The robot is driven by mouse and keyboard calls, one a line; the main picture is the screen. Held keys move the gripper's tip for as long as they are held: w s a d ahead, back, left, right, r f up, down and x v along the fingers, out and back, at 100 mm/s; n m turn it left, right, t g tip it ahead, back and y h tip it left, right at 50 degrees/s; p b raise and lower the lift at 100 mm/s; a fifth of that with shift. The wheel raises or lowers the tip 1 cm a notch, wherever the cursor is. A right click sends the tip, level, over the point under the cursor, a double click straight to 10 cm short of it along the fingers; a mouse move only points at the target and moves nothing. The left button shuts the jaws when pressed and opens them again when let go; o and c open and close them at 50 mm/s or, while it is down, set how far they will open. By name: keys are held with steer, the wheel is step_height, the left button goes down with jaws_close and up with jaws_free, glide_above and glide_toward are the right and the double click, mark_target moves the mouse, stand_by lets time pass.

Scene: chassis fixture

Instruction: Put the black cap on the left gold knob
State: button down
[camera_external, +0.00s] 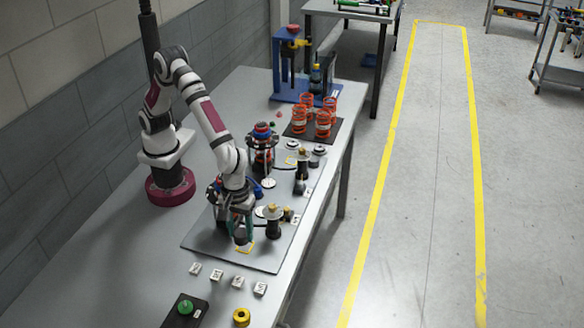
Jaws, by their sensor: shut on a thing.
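My gripper (242,233) is low over the near end of the dark grey plate (212,246), with its fingers pointing down. It is shut on a small dark piece, which looks like the black cap (241,237), just above a yellow-outlined square. The fingers partly hide it. To the right of my gripper, a gold knob (272,210) tops a black post with a pale disc. A second gold knob (302,153) tops another post farther back. I cannot tell from this view which is the left one.
A red-and-black spring assembly (262,150) stands behind my gripper. Orange springs (324,118) and a blue press frame (291,70) are farther back. White numbered tiles (216,274), a yellow ring (241,317) and a green knob (185,307) lie in front.

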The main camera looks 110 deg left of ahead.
step_height(320, 180, up, 2)
steer(key=s+d+r, duration=0.1)
steer(key=s, duration=0.1)
step_height(320, 180, up, 5)
glide_above(272, 206)
steer(key=shift+f, duration=1.85)
steer(key=shift+f, duration=1.2)
steer(key=shift+f, duration=0.1)
steer(key=shift+f, duration=0.4)
steer(key=shift+f, duration=0.15)
